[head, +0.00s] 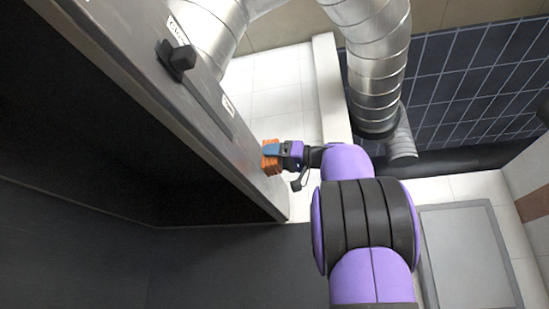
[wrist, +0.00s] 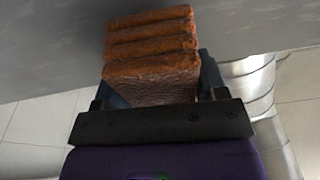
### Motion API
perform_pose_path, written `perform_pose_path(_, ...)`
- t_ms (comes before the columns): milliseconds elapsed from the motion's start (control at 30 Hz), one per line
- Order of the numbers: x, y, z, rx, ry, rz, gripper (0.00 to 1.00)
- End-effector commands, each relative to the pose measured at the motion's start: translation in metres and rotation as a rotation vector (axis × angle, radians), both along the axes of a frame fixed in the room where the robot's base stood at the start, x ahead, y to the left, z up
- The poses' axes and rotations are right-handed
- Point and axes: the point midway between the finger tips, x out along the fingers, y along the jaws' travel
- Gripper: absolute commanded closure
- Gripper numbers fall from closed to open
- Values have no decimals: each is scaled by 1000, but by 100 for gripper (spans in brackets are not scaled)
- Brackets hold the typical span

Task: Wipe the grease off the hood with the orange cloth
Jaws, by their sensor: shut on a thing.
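The orange cloth (head: 271,158) is a folded, ridged block at the end of my arm in the head view. In the wrist view the cloth (wrist: 152,62) fills the space between the fingers. My gripper (head: 284,155) is shut on it; it also shows in the wrist view (wrist: 152,92). The hood (head: 130,75) is a large grey metal box at the left, with a dark open underside. The cloth's far end is against or very close to the hood's face (wrist: 50,45); I cannot tell if they touch. No grease is clearly visible on the face.
A black knob (head: 177,58) and small labels stick to the hood's face. Silver ducts (head: 377,70) hang to the right of the hood, near my arm. A dark blue tiled wall (head: 465,75) stands at the right. Pale tiled floor (head: 275,90) shows between.

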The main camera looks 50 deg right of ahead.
Motion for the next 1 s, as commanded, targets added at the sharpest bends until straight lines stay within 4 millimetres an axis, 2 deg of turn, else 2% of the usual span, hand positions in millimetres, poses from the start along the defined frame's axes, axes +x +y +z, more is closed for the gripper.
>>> perform_pose_path(1000,16,7,0,0,0,0,53)
